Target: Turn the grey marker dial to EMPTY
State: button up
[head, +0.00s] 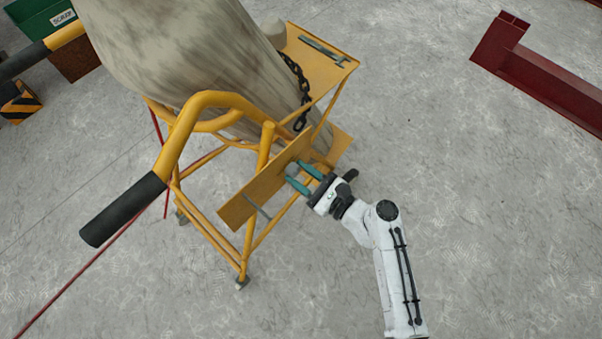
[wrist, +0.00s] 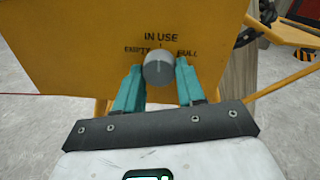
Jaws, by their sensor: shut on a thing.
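The grey marker dial (wrist: 159,69) is a round knob on a yellow plate (wrist: 60,45). The plate reads IN USE above the dial, EMPTY at upper left and FULL at upper right. A thin dark line shows between the dial and IN USE; I cannot tell if it is the dial's own pointer. My gripper (wrist: 157,78) has teal fingers on the left and right of the dial, shut on it. In the head view my gripper (head: 297,172) reaches the plate (head: 250,195) from the right, and the dial is small and partly hidden between the fingers.
The plate is on a yellow cart with a black-gripped handle (head: 125,208), carrying a large stained pale cylinder (head: 200,60). A dark chain (head: 301,100) hangs beside it, and a spanner (head: 325,50) lies on the cart's tray. A red beam (head: 550,75) lies at right.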

jog(key=n+b, duration=0.3)
jog(key=n, duration=0.3)
jog(key=shift+f, duration=0.1)
jog(key=n+b, duration=0.2)
jog(key=n, duration=0.3)
jog(key=shift+h+b, duration=0.4)
dwell(0.3)
jog(key=o, duration=1)
jog(key=shift+r, duration=0.2)
jog(key=shift+o, duration=0.2)
jog(key=v, duration=1)
jog(key=shift+s+d, duration=0.25)
jog(key=shift+d, duration=0.1)
